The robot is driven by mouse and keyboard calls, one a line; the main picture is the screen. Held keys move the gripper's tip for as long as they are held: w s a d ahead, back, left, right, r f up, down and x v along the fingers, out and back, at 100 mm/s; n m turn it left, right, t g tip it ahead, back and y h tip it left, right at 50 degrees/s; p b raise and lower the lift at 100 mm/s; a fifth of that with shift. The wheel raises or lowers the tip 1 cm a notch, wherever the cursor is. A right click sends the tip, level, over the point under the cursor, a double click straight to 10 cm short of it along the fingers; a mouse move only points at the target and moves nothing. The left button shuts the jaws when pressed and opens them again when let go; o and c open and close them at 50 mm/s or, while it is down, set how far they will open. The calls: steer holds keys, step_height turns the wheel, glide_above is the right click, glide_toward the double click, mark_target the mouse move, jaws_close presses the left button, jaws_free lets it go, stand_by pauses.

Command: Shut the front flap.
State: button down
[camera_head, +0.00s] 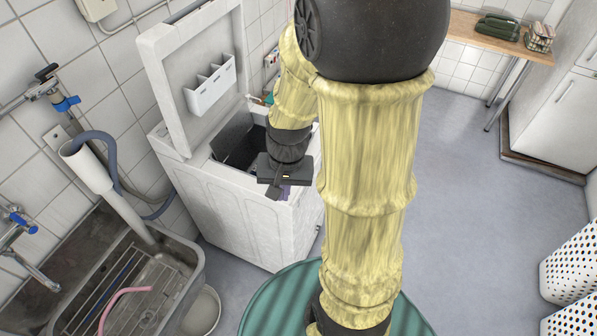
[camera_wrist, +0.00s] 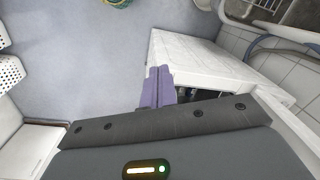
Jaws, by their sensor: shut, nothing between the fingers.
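The white top-loading washing machine (camera_head: 250,215) stands against the tiled wall. Its lid (camera_head: 172,85) is raised and carries a white dispenser (camera_head: 210,85). A dark panel (camera_head: 238,147) shows in the top opening, left of my gripper; I cannot tell whether it is the front flap. In the wrist view my purple fingers (camera_wrist: 158,88) are together and empty, beside the machine's white casing (camera_wrist: 195,60). The dark opening shows only in part there. Whether the fingers touch anything is unclear.
A metal sink (camera_head: 130,285) with a grey drain hose (camera_head: 100,140) is left of the machine. A wooden counter (camera_head: 500,35) and white cabinet (camera_head: 565,110) stand at the back right. White perforated baskets (camera_head: 572,265) are at the right edge. The floor between is clear.

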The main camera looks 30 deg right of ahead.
steer(key=w+d+f+m+y+b, duration=0.25)
steer(key=f+m+y+b, duration=0.2)
steer(key=f+m, duration=0.5)
steer(key=w+d+f+m+y+b, duration=0.1)
steer(key=d+f+m+y+b, duration=0.2)
steer(key=f+m+y, duration=0.65)
steer(key=w+d+f+m+t+h+b, duration=0.1)
steer(key=w+d+f+m+t+b, duration=0.1)
steer(key=d+m+t, duration=0.5)
steer(key=w+d+f+m+t+h+b, duration=0.1)
steer(key=w+d+f+m+t+b, duration=0.1)
steer(key=d+m+t, duration=0.6)
steer(key=d+m+b, duration=0.1)
steer(key=m, duration=0.5)
steer(key=shift+w+d+f+m+h, duration=0.15)
steer(key=shift+d+m+h, duration=0.15)
steer(key=shift+m, duration=0.1)
steer(key=p+x, duration=0.1)
steer(key=x, duration=1.3)
steer(key=shift+d+p, duration=0.1)
steer(key=shift+p, duration=0.3)
steer(key=shift+w+r, duration=0.1)
steer(key=shift+r, duration=0.15)
